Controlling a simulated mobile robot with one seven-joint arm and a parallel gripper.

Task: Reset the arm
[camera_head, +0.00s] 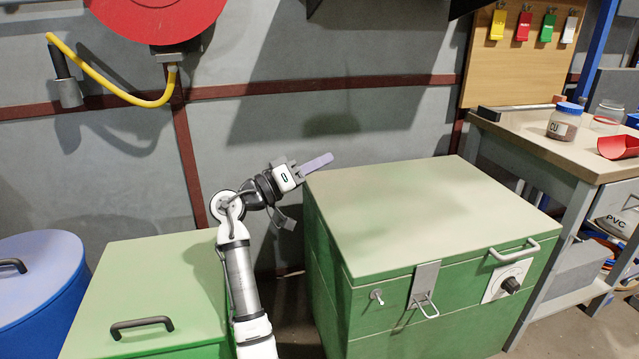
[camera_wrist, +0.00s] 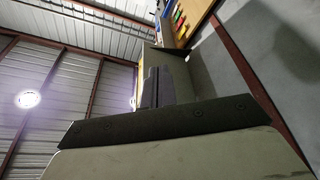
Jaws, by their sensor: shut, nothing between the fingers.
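My arm rises from the bottom of the head view, between two green boxes, and bends to the right near its top. My gripper (camera_head: 318,163) points right and slightly up, in the air by the back left corner of the larger green box. Its fingers are together with nothing between them. In the wrist view the closed fingers (camera_wrist: 157,88) point up the picture, with the ceiling and the wall behind them.
The large green box (camera_head: 430,210) has a shut lid, latch and knob. A lower green box (camera_head: 150,285) and a blue drum (camera_head: 40,280) stand left. A workbench (camera_head: 560,150) at right holds a CU jar (camera_head: 564,124) and a red scoop (camera_head: 618,147). A yellow hose (camera_head: 115,85) hangs on the wall.

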